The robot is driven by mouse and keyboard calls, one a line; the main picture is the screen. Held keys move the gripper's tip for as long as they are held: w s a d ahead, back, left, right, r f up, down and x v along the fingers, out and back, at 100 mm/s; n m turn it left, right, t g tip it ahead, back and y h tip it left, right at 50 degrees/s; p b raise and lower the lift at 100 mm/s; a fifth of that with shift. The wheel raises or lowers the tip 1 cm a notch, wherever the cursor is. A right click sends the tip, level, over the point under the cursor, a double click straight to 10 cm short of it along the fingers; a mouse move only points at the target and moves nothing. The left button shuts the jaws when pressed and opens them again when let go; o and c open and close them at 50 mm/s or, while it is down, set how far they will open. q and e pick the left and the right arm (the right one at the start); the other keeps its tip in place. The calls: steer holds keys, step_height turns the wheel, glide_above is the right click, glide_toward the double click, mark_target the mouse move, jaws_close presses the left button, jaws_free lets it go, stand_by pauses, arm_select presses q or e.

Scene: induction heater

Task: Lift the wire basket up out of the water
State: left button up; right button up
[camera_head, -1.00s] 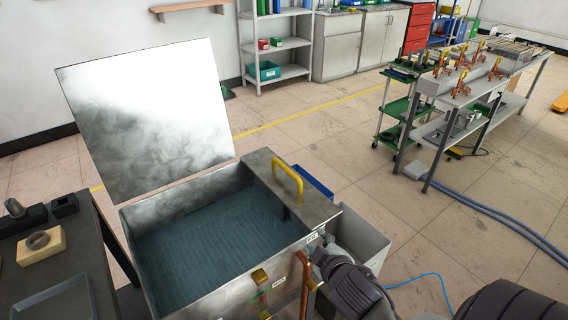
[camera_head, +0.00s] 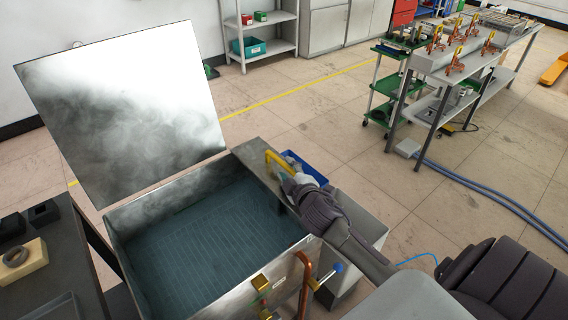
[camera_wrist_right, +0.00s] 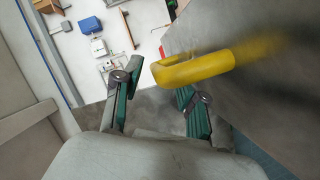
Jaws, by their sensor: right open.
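The open metal tank (camera_head: 170,196) holds dark bluish water. A grid of lines under its surface looks like the wire basket (camera_head: 205,245). A yellow handle (camera_head: 272,157) stands on the flat metal ledge at the tank's right side. My right gripper (camera_head: 286,176) is at this handle, partly covering it. In the right wrist view, the open fingers of the right gripper (camera_wrist_right: 152,65) stand apart, and the yellow handle (camera_wrist_right: 200,66) crosses in front of the right finger. Whether they touch is unclear. My left gripper is out of view.
The tank's raised lid (camera_head: 125,110) stands tilted at the back left, with steam before it. A dark table (camera_head: 60,270) with a ring on a block is at the left. Blue and grey bins (camera_head: 355,225) stand right of the tank. A workbench (camera_head: 470,65) is farther back.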

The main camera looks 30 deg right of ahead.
steer(key=shift+x, duration=1.1)
steer(key=shift+w+d, duration=0.1)
steer(key=shift+w, duration=0.2)
steer(key=shift+w+f, duration=0.15)
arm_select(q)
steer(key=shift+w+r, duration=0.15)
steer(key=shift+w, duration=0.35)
arm_select(e)
jaws_close()
